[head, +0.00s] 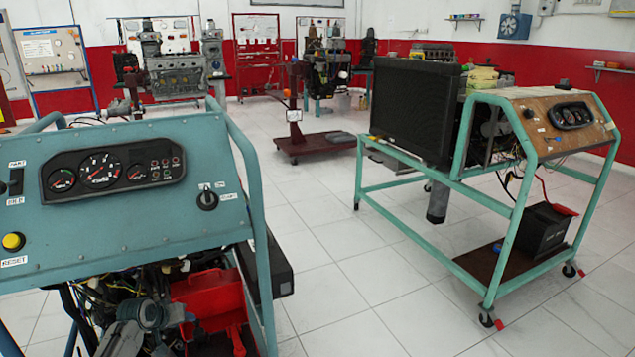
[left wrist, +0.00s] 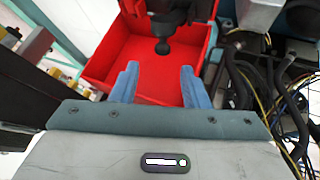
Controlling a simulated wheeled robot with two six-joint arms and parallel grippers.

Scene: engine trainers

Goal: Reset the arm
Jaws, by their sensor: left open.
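My left gripper (left wrist: 158,68) is open in the left wrist view, with two blue fingers spread apart and nothing between them. It is over a red tray (left wrist: 104,62), which also shows in the head view (head: 210,290) under the blue trainer's panel. A dark rounded part (left wrist: 163,32) is at the tray's far side, beyond the fingertips. In the head view, grey-blue and dark parts low on the left crowd the space beside the tray, and I cannot make out the left fingers there. My right gripper is in neither view.
The blue trainer's panel (head: 110,220) with gauges and its frame stand close on the left. Loose wires (left wrist: 275,85) lie right of the tray. A green-framed trainer (head: 440,225) on wheels, carrying a radiator (head: 413,110), stands on the right. Tiled floor (head: 340,270) between them is clear.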

